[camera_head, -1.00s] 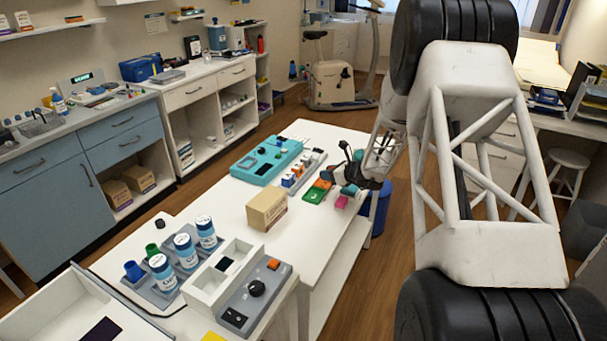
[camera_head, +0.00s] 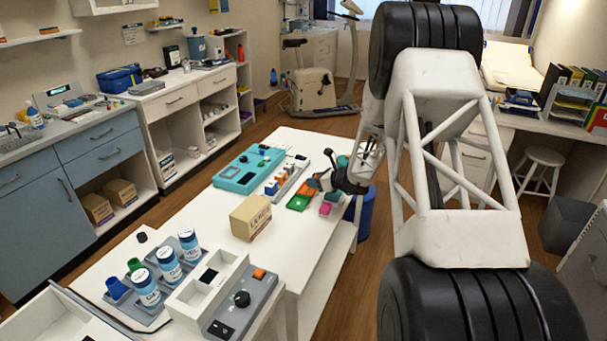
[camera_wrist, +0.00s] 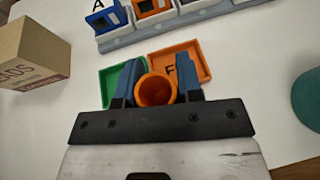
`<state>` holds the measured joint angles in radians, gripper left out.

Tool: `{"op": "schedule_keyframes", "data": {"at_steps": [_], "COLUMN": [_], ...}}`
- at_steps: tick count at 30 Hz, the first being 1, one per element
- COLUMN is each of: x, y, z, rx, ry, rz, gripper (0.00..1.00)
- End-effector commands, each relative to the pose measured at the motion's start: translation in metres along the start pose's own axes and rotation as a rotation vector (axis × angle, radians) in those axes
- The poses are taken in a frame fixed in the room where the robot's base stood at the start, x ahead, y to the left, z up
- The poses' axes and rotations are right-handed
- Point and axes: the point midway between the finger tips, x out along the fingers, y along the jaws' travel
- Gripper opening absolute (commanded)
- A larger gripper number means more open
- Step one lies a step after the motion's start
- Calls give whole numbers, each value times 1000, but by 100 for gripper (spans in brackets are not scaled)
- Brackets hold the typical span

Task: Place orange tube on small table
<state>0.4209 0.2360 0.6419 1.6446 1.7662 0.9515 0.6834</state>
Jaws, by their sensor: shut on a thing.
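My gripper (camera_wrist: 157,82) is shut on the orange tube (camera_wrist: 154,90) in the wrist view. Its blue fingers press the tube from left and right, and the tube's round open end faces the camera. Behind the tube are a green tray (camera_wrist: 109,87) and an orange tray (camera_wrist: 192,57) marked F. In the head view my gripper (camera_head: 320,184) is over the right part of the long white table (camera_head: 212,220), beside the green tray (camera_head: 297,203). The tube cannot be made out there. I cannot tell which surface is the small table.
A cardboard box (camera_head: 251,217) stands left of the trays. A rack with coloured blocks (camera_head: 271,187) and a teal case (camera_head: 240,176) lie behind. A pink block (camera_head: 325,209) and a blue bin (camera_head: 357,212) are near the right edge. A white stool (camera_head: 543,158) stands far right.

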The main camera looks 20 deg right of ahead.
Motion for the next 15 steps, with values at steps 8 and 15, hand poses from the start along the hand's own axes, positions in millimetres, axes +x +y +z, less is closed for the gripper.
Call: {"op": "schedule_keyframes", "data": {"at_steps": [8,15], "x": [24,46], "y": [-29,-54], "z": [5,11], "rx": [0,0], "ry": [1,0], "rz": [0,0], "gripper": [11,11]}}
